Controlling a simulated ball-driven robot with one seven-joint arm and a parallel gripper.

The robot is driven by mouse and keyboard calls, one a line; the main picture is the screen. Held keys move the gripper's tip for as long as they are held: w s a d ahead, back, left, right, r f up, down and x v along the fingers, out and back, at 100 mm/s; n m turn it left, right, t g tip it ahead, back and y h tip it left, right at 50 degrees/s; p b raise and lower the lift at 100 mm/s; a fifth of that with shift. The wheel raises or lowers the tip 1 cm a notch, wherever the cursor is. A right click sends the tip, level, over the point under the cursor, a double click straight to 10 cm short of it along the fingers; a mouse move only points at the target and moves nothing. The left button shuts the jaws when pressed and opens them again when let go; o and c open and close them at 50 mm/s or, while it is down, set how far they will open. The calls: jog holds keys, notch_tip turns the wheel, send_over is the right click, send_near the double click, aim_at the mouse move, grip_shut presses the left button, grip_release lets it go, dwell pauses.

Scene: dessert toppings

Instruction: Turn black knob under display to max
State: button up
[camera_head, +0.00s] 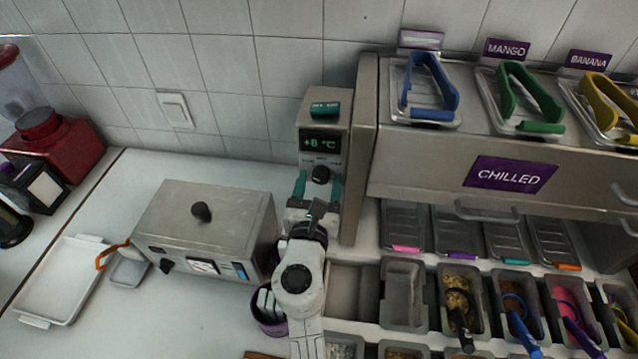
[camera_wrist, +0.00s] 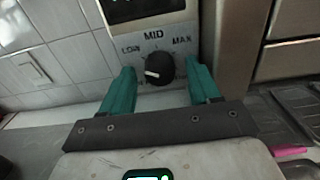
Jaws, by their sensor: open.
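The black knob (camera_head: 320,174) sits on the front of a metal control unit, just under the display (camera_head: 320,142), which reads +6 °C in green. In the wrist view the knob (camera_wrist: 159,67) has LOW, MID and MAX printed around its upper side. Its white mark faces left and slightly down, on the LOW side. My gripper (camera_head: 318,187) is open in front of the unit, its teal fingers pointing at the panel. In the wrist view my gripper (camera_wrist: 161,78) has one finger on each side of the knob, with visible gaps and no clear contact.
A teal-topped switch (camera_head: 325,108) sits above the display. A metal box (camera_head: 207,225) with its own black knob stands left. The chilled cabinet (camera_head: 430,165) rises close on the right. A purple cup (camera_head: 270,322) with white utensils stands beside my arm.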

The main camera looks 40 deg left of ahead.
jog(key=c, duration=1)
jog(key=shift+m, duration=0.3)
jog(key=m+b, duration=0.1)
jog(key=m, duration=0.1)
jog(key=shift+f+m+b, duration=0.15)
jog(key=shift+m+b, duration=0.15)
jog(key=shift+b, duration=0.05)
jog(key=m+b, duration=0.2)
jog(key=m, duration=0.1)
jog(key=shift+m, duration=0.3)
jog(key=m+b, duration=0.3)
jog(key=m, duration=0.2)
jog(key=shift+b, duration=0.3)
jog(key=shift+m+b, duration=0.75)
jog(key=shift+m, duration=0.45)
jog(key=shift+r, duration=0.2)
